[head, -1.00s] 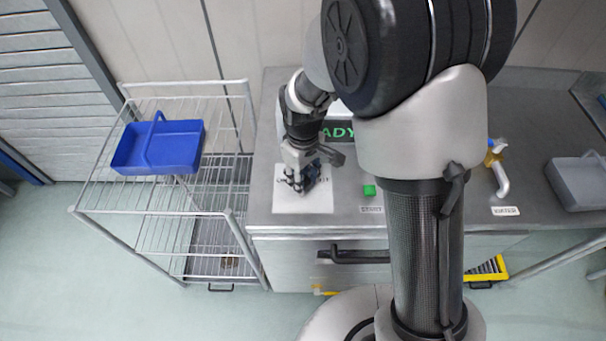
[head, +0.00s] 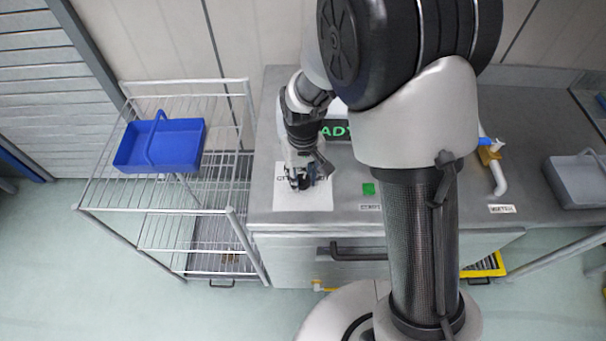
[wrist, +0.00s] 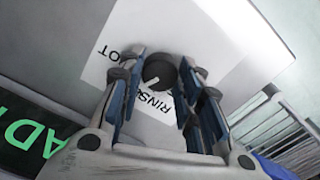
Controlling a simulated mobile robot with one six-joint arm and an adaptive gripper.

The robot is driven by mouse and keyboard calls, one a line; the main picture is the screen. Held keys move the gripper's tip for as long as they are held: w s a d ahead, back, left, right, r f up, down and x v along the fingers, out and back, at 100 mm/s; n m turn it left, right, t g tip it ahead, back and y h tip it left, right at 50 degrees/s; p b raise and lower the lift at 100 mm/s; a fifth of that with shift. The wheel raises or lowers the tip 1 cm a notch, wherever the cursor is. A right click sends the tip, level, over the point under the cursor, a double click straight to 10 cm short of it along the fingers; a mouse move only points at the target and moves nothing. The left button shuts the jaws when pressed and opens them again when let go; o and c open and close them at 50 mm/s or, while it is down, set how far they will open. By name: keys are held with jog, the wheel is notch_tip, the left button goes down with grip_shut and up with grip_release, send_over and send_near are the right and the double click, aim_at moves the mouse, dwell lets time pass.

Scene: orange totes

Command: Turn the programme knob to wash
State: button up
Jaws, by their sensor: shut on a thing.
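The programme knob (wrist: 160,67) is dark and round with a white pointer mark, seen in the wrist view on a white label card (wrist: 190,35). The mark lies on the knob's lower side, toward the word RINSE on the card. In the head view my gripper (head: 302,181) is over the card (head: 317,198) and hides the knob.
A green button (head: 368,189) sits right of the card. A display reading ADY (head: 335,131) is partly hidden behind my arm. A wire rack (head: 230,185) with a blue caddy (head: 160,146) stands left. A yellow-and-white tap (head: 493,165) and grey tote (head: 580,180) are right.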

aim_at(303, 179)
jog(key=o, duration=1.1)
jog(key=shift+r, duration=0.1)
notch_tip(303, 179, up, 12)
dwell(0.4)
